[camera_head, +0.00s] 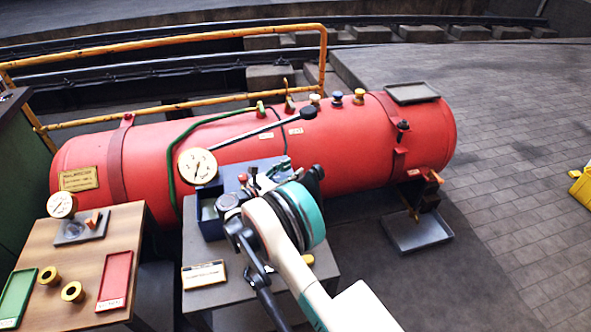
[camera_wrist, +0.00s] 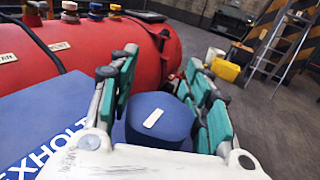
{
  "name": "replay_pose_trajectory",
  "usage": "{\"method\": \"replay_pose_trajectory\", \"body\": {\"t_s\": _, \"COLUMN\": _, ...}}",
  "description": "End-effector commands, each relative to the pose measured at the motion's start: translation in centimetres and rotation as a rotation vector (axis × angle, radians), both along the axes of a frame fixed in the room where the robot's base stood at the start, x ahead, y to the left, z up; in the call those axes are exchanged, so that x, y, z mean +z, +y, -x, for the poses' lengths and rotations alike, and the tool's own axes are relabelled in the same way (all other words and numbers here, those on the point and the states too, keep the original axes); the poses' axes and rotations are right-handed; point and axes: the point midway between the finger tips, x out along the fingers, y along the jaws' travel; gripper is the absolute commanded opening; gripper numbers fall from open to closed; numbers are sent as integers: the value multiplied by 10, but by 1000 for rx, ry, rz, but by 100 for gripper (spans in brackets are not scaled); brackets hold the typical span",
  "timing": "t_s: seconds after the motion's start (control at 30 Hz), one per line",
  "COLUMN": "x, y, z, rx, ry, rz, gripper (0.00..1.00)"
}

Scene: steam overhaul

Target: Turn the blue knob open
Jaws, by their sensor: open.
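A round blue knob (camera_wrist: 160,128) with a white bar on its top shows in the wrist view beside a blue box (camera_wrist: 40,125) with white lettering. My gripper (camera_wrist: 162,62) is open, with one teal-padded finger to the left of the knob and one to the right. Contact between the pads and the knob cannot be made out. In the head view my gripper (camera_head: 272,180) is over the blue box (camera_head: 212,222), and my arm hides the knob there.
A red boiler (camera_head: 240,150) lies behind, with small coloured caps, one blue (camera_head: 337,98), and a gauge (camera_head: 197,166). A wooden table (camera_head: 50,245) with brass rings and trays stands at left. A grey tray (camera_head: 418,235) is on the floor. Open paving lies at right.

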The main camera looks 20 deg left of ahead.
Motion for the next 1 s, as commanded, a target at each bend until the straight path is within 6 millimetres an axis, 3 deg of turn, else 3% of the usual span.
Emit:
{"method": "replay_pose_trajectory", "body": {"t_s": 0.13, "x": 0, "y": 0, "z": 0, "rx": 0, "ry": 0, "rz": 0, "gripper": 45}}
{"method": "replay_pose_trajectory", "body": {"t_s": 0.3, "x": 0, "y": 0, "z": 0, "rx": 0, "ry": 0, "rz": 0, "gripper": 10}}
{"method": "replay_pose_trajectory", "body": {"t_s": 0.5, "x": 0, "y": 1, "z": 0, "rx": 1, "ry": 0, "rz": 0, "gripper": 4}}
{"method": "replay_pose_trajectory", "body": {"t_s": 1.0, "x": 0, "y": 4, "z": 1, "rx": 71, "ry": 1, "rz": -1, "gripper": 4}}
